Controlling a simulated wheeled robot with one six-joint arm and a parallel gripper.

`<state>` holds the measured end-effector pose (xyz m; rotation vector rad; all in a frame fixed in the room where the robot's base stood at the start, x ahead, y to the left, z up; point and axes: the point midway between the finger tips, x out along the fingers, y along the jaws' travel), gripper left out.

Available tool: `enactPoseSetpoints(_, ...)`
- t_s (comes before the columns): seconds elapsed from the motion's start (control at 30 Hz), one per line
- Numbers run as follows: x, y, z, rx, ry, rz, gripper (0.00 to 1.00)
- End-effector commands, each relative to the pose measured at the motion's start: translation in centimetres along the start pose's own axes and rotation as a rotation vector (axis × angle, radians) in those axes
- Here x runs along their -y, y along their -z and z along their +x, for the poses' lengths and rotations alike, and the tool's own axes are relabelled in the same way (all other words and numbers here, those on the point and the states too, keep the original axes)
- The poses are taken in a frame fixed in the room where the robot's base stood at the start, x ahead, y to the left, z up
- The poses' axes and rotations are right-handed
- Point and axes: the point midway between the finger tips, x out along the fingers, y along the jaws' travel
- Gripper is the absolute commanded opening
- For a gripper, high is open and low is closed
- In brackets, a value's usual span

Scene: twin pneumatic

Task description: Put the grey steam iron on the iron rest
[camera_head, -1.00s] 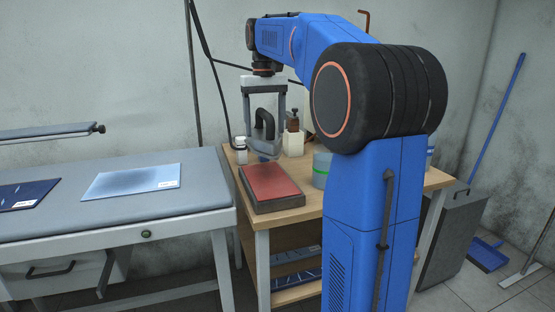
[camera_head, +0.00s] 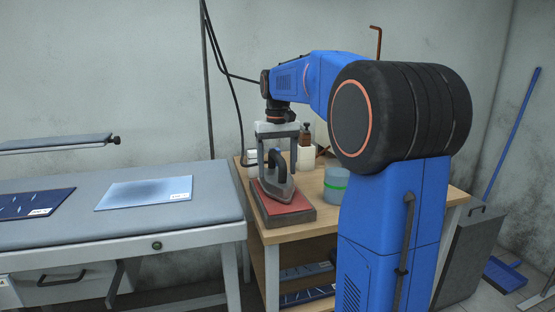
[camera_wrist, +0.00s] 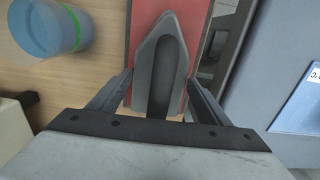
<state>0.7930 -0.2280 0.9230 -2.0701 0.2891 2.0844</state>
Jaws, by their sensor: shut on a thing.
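The grey steam iron (camera_head: 284,190) with a dark handle is at the red-topped iron rest (camera_head: 290,215) on the wooden table. Its soleplate faces down over the red pad and looks to be on it or very close above. My gripper (camera_head: 279,160) points down from above and is shut on the iron's handle. In the wrist view the iron (camera_wrist: 173,50) points away from my gripper (camera_wrist: 158,95), between the two fingers, with the red pad (camera_wrist: 198,20) showing on both sides. The rear of the iron is hidden by my gripper.
The grey ironing table (camera_head: 120,223) with a blue cloth (camera_head: 144,192) lies to the left, across a narrow gap.

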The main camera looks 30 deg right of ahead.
Motion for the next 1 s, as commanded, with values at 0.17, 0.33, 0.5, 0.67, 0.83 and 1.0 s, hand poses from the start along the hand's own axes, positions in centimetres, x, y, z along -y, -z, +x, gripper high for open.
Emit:
enactPoseSetpoints(0.17,0.0,0.0,0.2,-0.005,0.0,0.0,0.39)
enactPoseSetpoints(0.33,0.0,0.0,0.2,-0.005,0.0,0.0,0.39)
enactPoseSetpoints(0.5,0.0,0.0,0.6,-0.001,0.0,0.0,0.81)
enactPoseSetpoints(0.67,0.0,0.0,0.6,-0.001,0.0,0.0,0.9)
enactPoseSetpoints(0.83,0.0,0.0,0.6,-0.001,0.0,0.0,0.9)
enactPoseSetpoints(1.0,0.0,0.1,-0.5,-0.002,0.0,0.0,0.9)
